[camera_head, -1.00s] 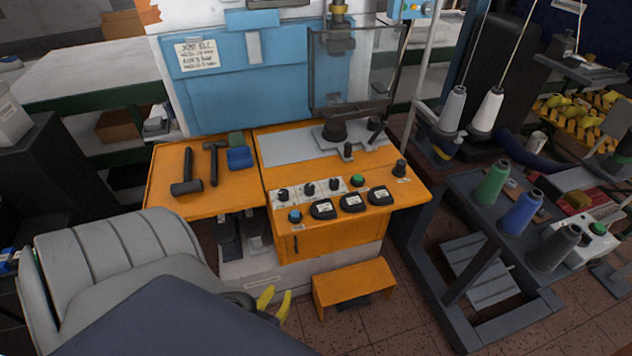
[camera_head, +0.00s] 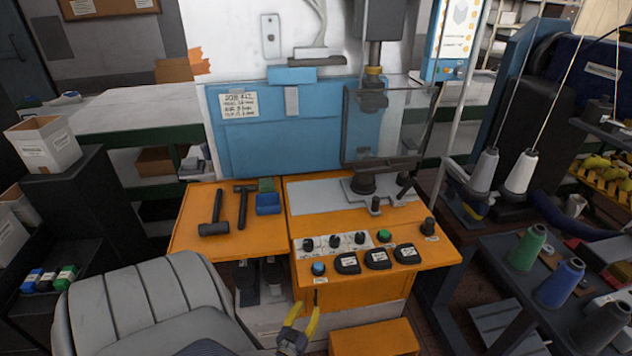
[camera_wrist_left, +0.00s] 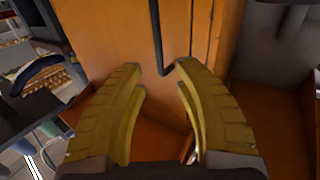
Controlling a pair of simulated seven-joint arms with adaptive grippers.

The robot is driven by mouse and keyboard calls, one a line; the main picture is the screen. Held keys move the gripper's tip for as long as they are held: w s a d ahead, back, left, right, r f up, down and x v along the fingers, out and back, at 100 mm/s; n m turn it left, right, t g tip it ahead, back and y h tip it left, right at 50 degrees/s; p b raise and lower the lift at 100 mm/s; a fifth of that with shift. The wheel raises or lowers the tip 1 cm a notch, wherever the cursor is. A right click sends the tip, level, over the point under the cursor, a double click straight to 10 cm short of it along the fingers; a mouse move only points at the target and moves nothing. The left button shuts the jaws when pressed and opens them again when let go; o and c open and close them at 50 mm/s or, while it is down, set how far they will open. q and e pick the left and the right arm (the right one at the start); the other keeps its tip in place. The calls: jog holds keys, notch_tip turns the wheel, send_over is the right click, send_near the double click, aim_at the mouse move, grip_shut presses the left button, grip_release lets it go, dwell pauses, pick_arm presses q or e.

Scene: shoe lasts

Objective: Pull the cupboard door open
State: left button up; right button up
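The orange cupboard door (camera_head: 362,289) is in the front of the workbench, below the control panel. It looks shut. Its thin black upright handle (camera_head: 316,297) is near the door's left edge, and in the left wrist view the handle (camera_wrist_left: 157,38) hangs ahead of my fingers, with its bent lower end between the fingertips' lines. My left gripper (camera_head: 307,310) has yellow fingers and is just below and in front of the handle. In the left wrist view the gripper (camera_wrist_left: 160,76) is open and empty. Contact with the handle cannot be told. My right gripper is not in view.
A grey padded chair (camera_head: 140,308) stands close at the left. An orange step (camera_head: 374,338) is on the floor below the door. A dark rack with thread cones (camera_head: 560,283) stands at the right. Hammers (camera_head: 214,214) lie on the bench top.

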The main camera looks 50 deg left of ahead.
aim_at(316, 304)
pick_arm(q)
jog(key=shift+x, duration=3.55)
grip_shut()
